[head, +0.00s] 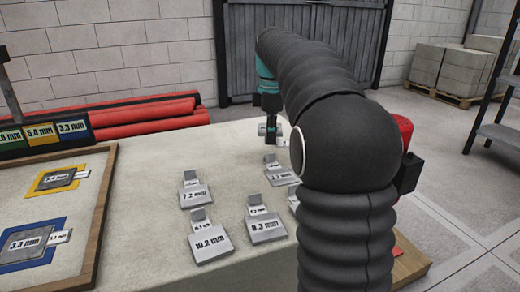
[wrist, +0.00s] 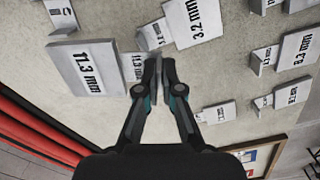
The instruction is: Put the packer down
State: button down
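My gripper (wrist: 159,64) points down at the pale table top, its two dark fingers close together. A thin grey edge, seemingly a packer (wrist: 158,86), shows between the fingertips; its label is not visible. In the head view my gripper (head: 271,132) is at the far part of the table, partly hidden by my arm. Around it in the wrist view lie grey labelled plates: the 11.3 mm plate (wrist: 75,72) to the left and the 3.2 mm plate (wrist: 190,24) above right. I cannot tell whether the held piece touches the table.
Several more labelled plates stand nearer, including 7.2 mm (head: 196,197), 10.2 mm (head: 209,243) and 8.3 mm (head: 267,228). A wood-framed board (head: 100,220) at left carries yellow and blue marked places with plates. Red pipes (head: 140,115) lie behind the table. Bare table lies between board and plates.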

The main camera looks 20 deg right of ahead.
send_over(260, 160)
notch_tip(260, 160, down, 3)
jog(key=shift+w+d+f, duration=0.1)
jog(key=shift+f, duration=1.95)
jog(key=c, duration=1.3)
grip_release()
jog(key=shift+f, duration=0.15)
notch_tip(260, 160, up, 12)
jog(key=shift+r+p, duration=0.15)
jog(key=shift+p, duration=0.6)
